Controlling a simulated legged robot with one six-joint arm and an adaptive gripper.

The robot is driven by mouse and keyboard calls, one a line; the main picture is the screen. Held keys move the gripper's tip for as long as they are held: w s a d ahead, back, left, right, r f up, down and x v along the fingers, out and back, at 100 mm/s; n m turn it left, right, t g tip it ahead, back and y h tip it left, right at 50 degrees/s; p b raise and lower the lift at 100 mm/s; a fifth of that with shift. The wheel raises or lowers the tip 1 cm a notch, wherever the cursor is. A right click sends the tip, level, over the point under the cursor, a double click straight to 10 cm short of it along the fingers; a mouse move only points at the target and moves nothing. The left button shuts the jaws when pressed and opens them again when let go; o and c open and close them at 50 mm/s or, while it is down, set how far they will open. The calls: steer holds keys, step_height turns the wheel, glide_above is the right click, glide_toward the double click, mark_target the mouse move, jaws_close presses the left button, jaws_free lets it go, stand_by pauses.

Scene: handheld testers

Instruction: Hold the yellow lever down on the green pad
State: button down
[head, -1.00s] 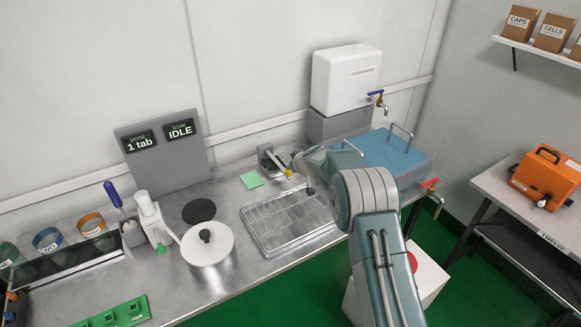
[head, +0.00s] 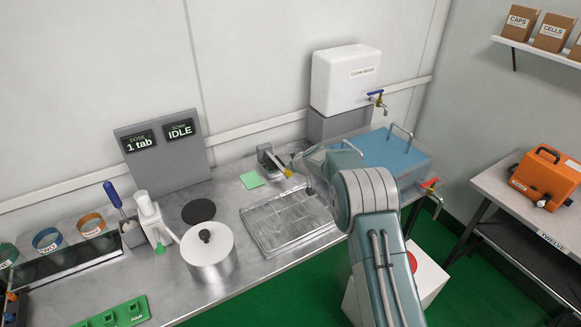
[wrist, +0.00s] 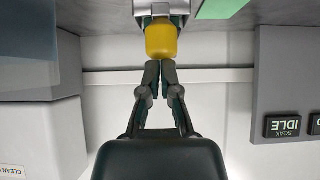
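The yellow lever end (head: 288,171) sticks out from a grey metal bracket (head: 266,156) on the steel counter. In the wrist view the yellow end (wrist: 161,41) fills the space just past my fingertips. The green pad (head: 252,180) lies flat on the counter, left of the lever in the head view. A corner of it shows at the top of the wrist view (wrist: 222,8). My gripper (wrist: 160,66) is shut, its tips together at the yellow end's edge. I cannot tell whether they touch it. In the head view my arm mostly hides the gripper.
A wire rack tray (head: 257,235) lies in front of the lever. A grey display panel (head: 160,165) reads IDLE. A lidded pot (head: 208,258) stands at the left.

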steer(key=shift+s+d+f+g, duration=0.15)
steer(key=shift+s+d+f, duration=0.1)
steer(key=shift+f, duration=0.45)
steer(key=shift+s+d+f+g, duration=0.15)
steer(key=shift+s+f, duration=0.1)
steer(key=shift+f, duration=0.45)
step_height(320, 180, up, 6)
steer(key=shift+s+d+f, duration=0.45)
steer(key=shift+s+d, duration=0.3)
steer(key=shift+s, duration=0.4)
steer(key=shift+s+d+f, duration=0.4)
steer(key=shift+s+d, duration=0.3)
steer(key=shift+s, duration=0.4)
steer(key=shift+s+d+f, duration=0.45)
steer(key=shift+s+d, duration=0.3)
steer(key=shift+s, duration=0.4)
